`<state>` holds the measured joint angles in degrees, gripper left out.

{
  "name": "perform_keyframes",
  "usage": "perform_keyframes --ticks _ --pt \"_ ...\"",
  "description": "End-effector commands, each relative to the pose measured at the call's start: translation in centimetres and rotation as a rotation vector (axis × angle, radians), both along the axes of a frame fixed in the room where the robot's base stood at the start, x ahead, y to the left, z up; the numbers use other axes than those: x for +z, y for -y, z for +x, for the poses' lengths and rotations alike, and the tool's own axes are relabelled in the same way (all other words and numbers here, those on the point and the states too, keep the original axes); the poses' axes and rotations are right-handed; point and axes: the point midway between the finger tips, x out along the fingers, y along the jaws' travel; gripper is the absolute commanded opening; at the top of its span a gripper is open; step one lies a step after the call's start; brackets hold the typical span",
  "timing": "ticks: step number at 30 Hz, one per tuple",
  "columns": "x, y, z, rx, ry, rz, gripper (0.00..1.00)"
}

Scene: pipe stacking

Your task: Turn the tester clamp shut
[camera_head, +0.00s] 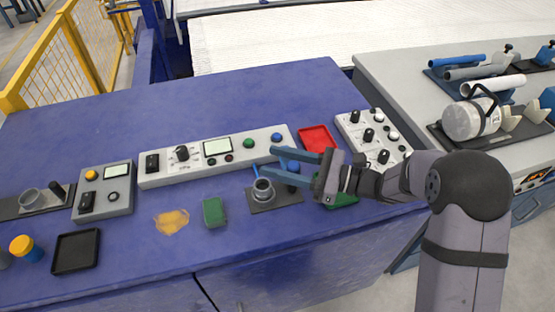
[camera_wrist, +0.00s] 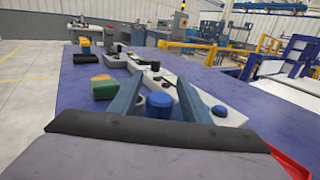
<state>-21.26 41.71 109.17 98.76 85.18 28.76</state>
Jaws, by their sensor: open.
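I cannot tell for sure that this is the tester clamp. My gripper (camera_head: 268,174) is open, low over this fixture, its two blue fingers pointing left. A blue knob (camera_head: 293,166) shows between the fingers. In the wrist view a blue cylinder (camera_wrist: 158,101) stands between the fingers, apparently the same knob; contact cannot be told. The fingers and wrist hide part of the fixture.
A long control panel (camera_head: 160,176) with knobs lies behind, a knob box (camera_head: 348,124) to the right. A red tray (camera_head: 317,139) and green tray (camera_head: 343,197) are near my wrist. A green sponge (camera_head: 213,212) and yellow spill (camera_head: 171,222) lie left. The table's back is clear.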

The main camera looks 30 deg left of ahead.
Motion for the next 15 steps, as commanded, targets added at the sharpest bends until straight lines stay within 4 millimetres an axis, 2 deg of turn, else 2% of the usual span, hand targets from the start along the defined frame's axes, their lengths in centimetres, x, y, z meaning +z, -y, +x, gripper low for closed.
perform_keyframes --ticks 9,10,15 --pt "-0.02 -0.32 -0.05 0.000 0.000 -0.001 0.43" --pt "-0.02 -0.32 -0.05 0.000 0.000 -0.001 0.41" --pt "-0.01 -0.30 -0.05 0.000 0.000 0.000 0.00"
